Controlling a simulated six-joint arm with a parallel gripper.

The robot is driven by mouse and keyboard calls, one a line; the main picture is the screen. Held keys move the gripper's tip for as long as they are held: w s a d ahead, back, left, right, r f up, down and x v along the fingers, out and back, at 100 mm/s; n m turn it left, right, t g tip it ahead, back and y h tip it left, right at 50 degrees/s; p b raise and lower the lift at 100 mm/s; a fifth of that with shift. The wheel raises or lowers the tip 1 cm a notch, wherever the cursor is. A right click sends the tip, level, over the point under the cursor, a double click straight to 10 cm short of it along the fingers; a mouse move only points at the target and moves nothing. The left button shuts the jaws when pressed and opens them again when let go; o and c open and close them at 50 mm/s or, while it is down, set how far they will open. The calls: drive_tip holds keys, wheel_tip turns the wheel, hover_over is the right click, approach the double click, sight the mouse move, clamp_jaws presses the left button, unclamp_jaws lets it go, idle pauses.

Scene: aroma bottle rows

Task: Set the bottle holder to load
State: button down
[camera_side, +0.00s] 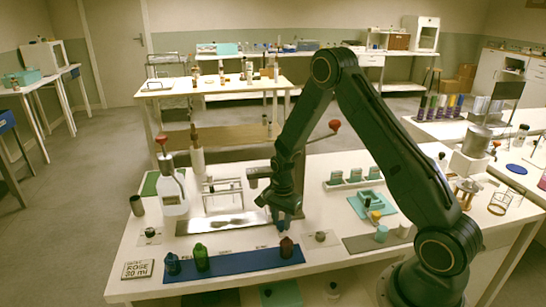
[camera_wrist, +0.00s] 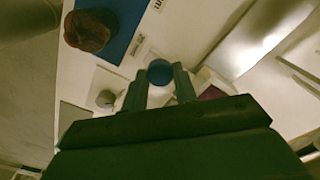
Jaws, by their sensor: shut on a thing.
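My gripper (camera_side: 283,224) is low over the table, just behind the blue mat. In the wrist view its two fingers (camera_wrist: 160,88) are closed on a small blue round piece (camera_wrist: 160,72), which looks like a knob. The fingers hide most of it in the side view. It sits beside a white part, and I cannot tell how it joins the bottle holder or which setting it is at. A dark red bottle (camera_side: 286,248) stands on the mat close in front of my gripper; its top shows in the wrist view (camera_wrist: 88,31).
The blue mat (camera_side: 236,262) also bears a green bottle (camera_side: 202,258) and a blue bottle (camera_side: 172,264). A grey knob on a pale plate (camera_side: 320,237) is to the right. A shiny metal plate (camera_side: 222,223) and a wire rack (camera_side: 222,192) stand behind to the left.

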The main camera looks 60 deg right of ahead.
drive_tip(key=w+a, duration=1.2)
drive_tip(key=a, duration=0.1)
drive_tip(key=shift+w, duration=0.35)
drive_tip(key=c, duration=1.1)
unclamp_jaws()
drive_tip(key=shift+d, duration=0.1)
drive_tip(key=shift+r, duration=0.1)
drive_tip(key=shift+r, duration=6.8)
drive_tip(key=shift+r, duration=0.1)
